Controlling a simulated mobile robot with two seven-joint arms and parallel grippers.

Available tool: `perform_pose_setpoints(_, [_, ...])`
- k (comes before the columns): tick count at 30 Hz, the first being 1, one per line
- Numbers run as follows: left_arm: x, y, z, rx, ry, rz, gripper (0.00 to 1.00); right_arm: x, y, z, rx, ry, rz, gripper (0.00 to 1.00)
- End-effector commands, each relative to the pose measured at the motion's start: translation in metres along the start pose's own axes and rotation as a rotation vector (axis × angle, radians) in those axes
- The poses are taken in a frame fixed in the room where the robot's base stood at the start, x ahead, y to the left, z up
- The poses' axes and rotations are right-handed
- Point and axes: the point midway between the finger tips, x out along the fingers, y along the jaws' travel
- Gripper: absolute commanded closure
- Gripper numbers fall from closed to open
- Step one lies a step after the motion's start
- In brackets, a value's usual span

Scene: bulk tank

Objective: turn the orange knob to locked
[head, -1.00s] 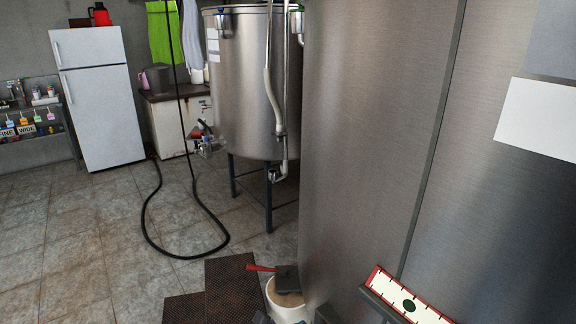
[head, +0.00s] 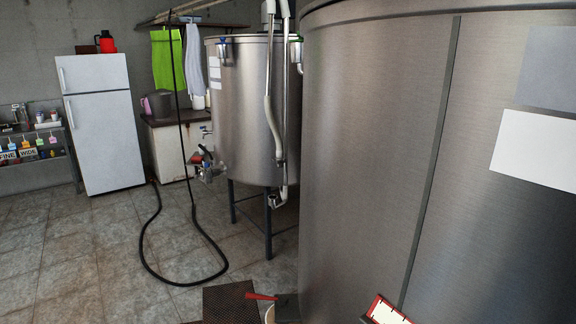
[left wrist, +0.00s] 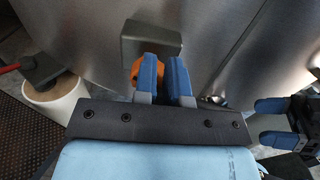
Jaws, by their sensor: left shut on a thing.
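My left gripper (left wrist: 165,65) is shut on the knob. Its blue fingers hide much of the knob, so I cannot tell its exact angle. My right gripper (left wrist: 262,122) is at the right of the left wrist view, its blue fingers apart and nothing visible between them. The head view shows neither gripper and not the knob.
The large tank (head: 375,150) fills the right of the head view, with a red-edged white scale plate (head: 386,313) at the bottom. A white bucket (left wrist: 55,100) with a red-handled tool stands beside the tank. A black hose (head: 143,235) loops over the tiled floor.

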Motion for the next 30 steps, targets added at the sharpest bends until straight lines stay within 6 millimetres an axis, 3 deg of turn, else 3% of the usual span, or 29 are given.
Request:
perform_pose_setpoints(1, [0.006, -0.010, 0.002, -0.009, -0.006, -0.018, 1.00, 0.000, 0.000, 0.000, 0.000, 0.000, 0.000, 0.33])
perform_pose_setpoints(12, [0.004, -0.012, 0.011, -0.007, -0.007, -0.019, 1.00, -0.004, -0.001, -0.006, -0.001, 0.000, -0.001, 0.33])
perform_pose_setpoints(24, [-0.043, -0.009, 0.008, -0.005, -0.004, -0.011, 1.00, -0.001, 0.001, -0.001, -0.004, -0.001, 0.000, 0.33])
perform_pose_setpoints(30, [-0.056, -0.008, 0.008, -0.005, -0.004, -0.009, 1.00, 0.000, 0.000, 0.000, -0.001, 0.000, -0.001, 0.33])
